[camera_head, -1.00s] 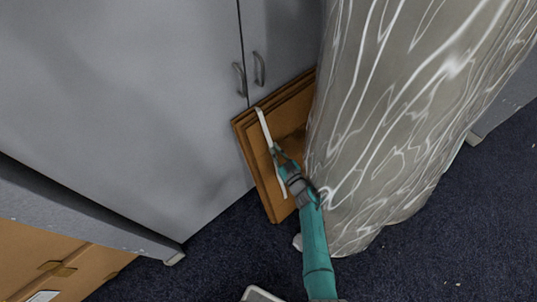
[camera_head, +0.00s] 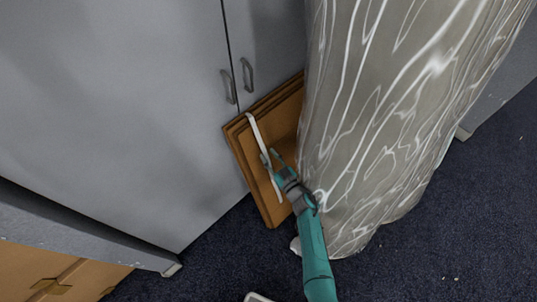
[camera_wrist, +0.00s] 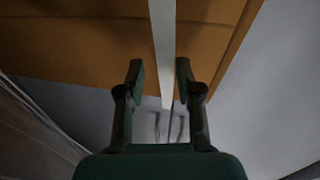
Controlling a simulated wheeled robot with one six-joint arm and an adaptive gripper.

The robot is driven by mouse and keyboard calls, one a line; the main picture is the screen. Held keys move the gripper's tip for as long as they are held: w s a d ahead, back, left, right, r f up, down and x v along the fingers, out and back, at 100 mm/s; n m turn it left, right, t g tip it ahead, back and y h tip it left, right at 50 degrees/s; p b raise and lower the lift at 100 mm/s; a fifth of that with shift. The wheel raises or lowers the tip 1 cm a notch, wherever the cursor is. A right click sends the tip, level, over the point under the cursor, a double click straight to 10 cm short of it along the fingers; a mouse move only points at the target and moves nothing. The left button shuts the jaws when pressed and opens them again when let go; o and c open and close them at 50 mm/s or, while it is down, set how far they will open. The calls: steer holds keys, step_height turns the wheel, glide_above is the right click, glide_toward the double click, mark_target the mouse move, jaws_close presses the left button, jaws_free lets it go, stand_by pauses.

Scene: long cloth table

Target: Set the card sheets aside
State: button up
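The card sheets (camera_head: 285,115) are a stack of flat brown sheets leaning on edge against the grey cabinet doors, with their lower edge on the dark floor. A white strip (camera_head: 256,133) runs down their front face. In the wrist view the brown sheets (camera_wrist: 80,50) fill the top and the white strip (camera_wrist: 163,45) runs down between my fingers. My gripper (camera_head: 270,157) is in front of the sheets, beside the strip. In the wrist view my gripper (camera_wrist: 161,82) is open, with gaps on both sides of the strip. The sheets' right part is hidden behind the cloth.
A long grey cloth (camera_head: 385,110) with white veins hangs close to the right of my arm. The grey cabinet (camera_head: 120,100) with two handles stands behind. A brown box (camera_head: 60,275) is at lower left. Dark floor (camera_head: 460,240) is open at right.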

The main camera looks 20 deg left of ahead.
steer(key=v, duration=1)
steer(key=shift+s+d, duration=0.2)
steer(key=shift+d, duration=0.1)
